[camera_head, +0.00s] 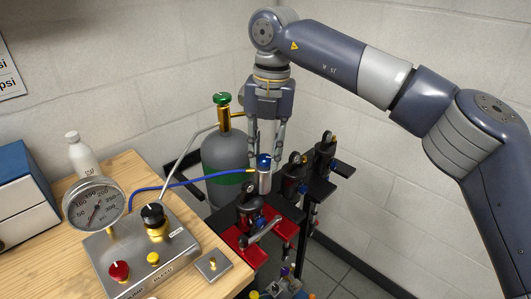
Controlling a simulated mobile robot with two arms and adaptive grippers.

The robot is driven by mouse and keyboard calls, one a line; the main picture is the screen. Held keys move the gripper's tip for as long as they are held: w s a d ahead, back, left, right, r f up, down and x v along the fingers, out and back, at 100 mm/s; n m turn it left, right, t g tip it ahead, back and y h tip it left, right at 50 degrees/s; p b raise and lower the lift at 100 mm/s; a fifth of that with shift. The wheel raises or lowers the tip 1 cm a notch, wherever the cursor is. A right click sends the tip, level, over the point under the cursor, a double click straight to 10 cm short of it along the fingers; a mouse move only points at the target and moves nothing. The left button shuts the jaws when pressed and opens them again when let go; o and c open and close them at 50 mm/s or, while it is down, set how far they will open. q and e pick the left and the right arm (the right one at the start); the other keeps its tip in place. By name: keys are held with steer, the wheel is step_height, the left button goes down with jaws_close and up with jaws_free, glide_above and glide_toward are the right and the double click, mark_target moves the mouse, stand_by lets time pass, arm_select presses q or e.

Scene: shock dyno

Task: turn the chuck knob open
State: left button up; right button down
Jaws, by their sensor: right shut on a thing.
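The chuck is a silver cylinder (264,182) standing upright, with a blue knob (264,161) on top and a blue hose (185,184) joined to its side by a brass fitting. My right gripper (265,155) points straight down from above and is shut on the blue chuck knob. Its fingers stand on either side of the knob, and the exact contact is small and hard to see. My left gripper is not in view.
A green-capped grey gas cylinder (222,150) stands behind the chuck. Dark shocks (293,175) stand close to its right, and a red plate (272,238) lies in front. A metal control box (140,250) with a pressure gauge (94,203) sits on the wooden bench (40,270).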

mark_target(269, 157)
steer(key=shift+m, duration=0.7)
steer(key=shift+r, duration=0.1)
steer(key=c, duration=1.3)
jaws_free()
steer(key=r, duration=1.2)
steer(key=shift+d, duration=0.4)
steer(key=shift+f, duration=0.15)
